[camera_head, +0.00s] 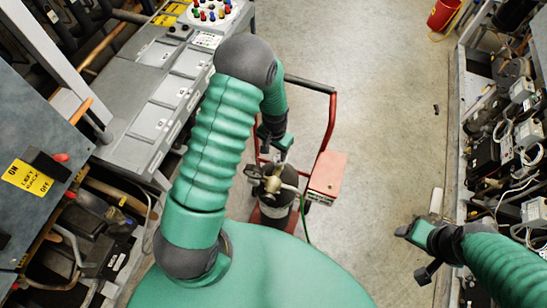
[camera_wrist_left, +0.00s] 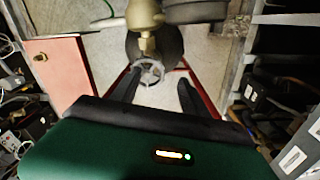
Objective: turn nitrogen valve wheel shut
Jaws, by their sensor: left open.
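The nitrogen valve wheel (camera_wrist_left: 151,71) is a small pale spoked ring in the left wrist view, in front of a brass fitting (camera_wrist_left: 145,20). In the head view the brass valve body (camera_head: 272,183) sits atop a dark cylinder (camera_head: 275,208) on a red cart; the wheel is hard to make out there. My left gripper (camera_wrist_left: 158,88) is open, its two dark fingers apart, with the wheel ahead of the gap between their tips. I cannot tell whether they touch it. It also shows in the head view (camera_head: 279,147), just above the valve. My right gripper (camera_head: 412,252) is open and empty, away to the right.
The red cart frame (camera_head: 329,125) rises around the cylinder, with a pink-red box (camera_head: 327,174) at its right and a green hose (camera_head: 304,222) hanging down. A grey console (camera_head: 165,95) stands left and cluttered equipment shelves (camera_head: 510,120) stand right.

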